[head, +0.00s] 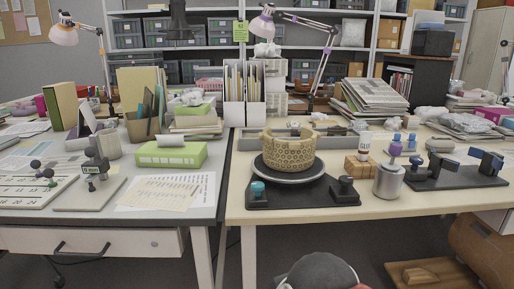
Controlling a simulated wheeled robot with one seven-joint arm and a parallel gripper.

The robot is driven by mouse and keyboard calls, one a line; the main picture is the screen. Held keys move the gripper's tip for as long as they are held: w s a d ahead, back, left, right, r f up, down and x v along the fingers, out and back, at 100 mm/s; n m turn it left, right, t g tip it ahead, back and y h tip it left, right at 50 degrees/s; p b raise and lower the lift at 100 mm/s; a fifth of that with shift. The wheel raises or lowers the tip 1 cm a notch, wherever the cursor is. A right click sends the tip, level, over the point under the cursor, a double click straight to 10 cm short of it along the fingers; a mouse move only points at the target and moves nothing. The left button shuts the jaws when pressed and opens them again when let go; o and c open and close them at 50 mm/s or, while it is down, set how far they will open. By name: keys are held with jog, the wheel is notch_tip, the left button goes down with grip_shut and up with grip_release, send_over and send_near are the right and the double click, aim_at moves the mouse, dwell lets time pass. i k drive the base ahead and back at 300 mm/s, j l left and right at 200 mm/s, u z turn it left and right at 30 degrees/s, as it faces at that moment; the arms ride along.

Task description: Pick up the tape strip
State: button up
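I cannot pick out the tape strip with certainty at this size. A light green box (171,155) on the left desk has a pale, short rolled or strip-like piece (171,141) on top; I cannot tell what that piece is. A tan pierced bowl (289,153) with an uneven rim stands on a dark round turntable (290,176) on the right desk.
A metal canister (389,181), a wooden block (359,168) and a black board with stands (458,180) are right of the bowl. Papers (170,192) lie before the green box. A gap separates the desks. A wooden board (425,274) lies on the floor.

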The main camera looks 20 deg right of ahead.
aim_at(412, 137)
jog(key=z, duration=1.6)
